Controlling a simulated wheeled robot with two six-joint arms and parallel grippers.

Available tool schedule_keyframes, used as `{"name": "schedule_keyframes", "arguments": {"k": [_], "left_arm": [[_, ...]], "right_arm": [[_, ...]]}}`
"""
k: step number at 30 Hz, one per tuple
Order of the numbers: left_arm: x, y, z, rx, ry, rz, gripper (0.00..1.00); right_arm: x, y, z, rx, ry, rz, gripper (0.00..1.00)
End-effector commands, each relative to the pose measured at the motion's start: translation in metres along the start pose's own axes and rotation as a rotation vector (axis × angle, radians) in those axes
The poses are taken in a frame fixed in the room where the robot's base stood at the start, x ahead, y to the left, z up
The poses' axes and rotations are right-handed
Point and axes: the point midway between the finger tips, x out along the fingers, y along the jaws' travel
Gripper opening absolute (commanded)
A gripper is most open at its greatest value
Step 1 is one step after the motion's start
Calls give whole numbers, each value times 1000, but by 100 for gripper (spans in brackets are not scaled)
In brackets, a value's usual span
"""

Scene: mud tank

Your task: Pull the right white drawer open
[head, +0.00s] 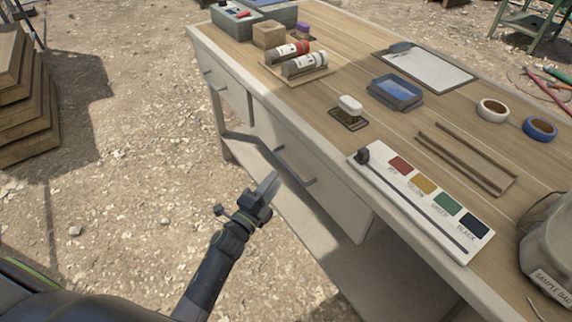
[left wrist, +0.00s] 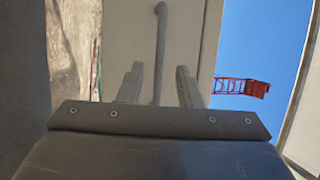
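The right white drawer (head: 335,190) is the nearer of two drawers under the workbench top, and its front looks flush with the bench. Its grey bar handle (head: 297,167) runs along the front. My left gripper (head: 268,187) is in front of this drawer, close to the handle. In the left wrist view, the left gripper (left wrist: 158,85) has its two fingers apart. The handle bar (left wrist: 161,45) appears upright in the gap between them, and I see no finger touching it. How deep the bar sits between the fingers is unclear. My right gripper is not in view.
The workbench (head: 350,60) carries a colour chart (head: 425,200), a blue tray (head: 395,92), a clipboard (head: 428,68), tape rolls and bottles. A second white drawer (head: 225,85) is farther left. A lower shelf (head: 335,245) runs beneath.

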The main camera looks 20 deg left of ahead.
Motion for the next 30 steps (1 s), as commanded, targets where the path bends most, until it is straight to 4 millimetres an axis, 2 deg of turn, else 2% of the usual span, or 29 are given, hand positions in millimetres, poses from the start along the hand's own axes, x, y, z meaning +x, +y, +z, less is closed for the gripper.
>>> {"name": "schedule_keyframes", "arguments": {"k": [3,10,17,23,26,30], "left_arm": [[25,0,0,-1,0,-1,32],[57,1,0,-1,0,0,32],[68,1,0,-1,-1,1,32],[68,0,0,-1,-1,1,32],[68,0,0,-1,-1,1,23],[68,0,0,-1,-1,1,4]], "right_arm": [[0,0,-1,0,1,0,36],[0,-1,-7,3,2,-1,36],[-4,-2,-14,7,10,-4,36],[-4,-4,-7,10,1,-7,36],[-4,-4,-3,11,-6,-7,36],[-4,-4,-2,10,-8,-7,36]]}}
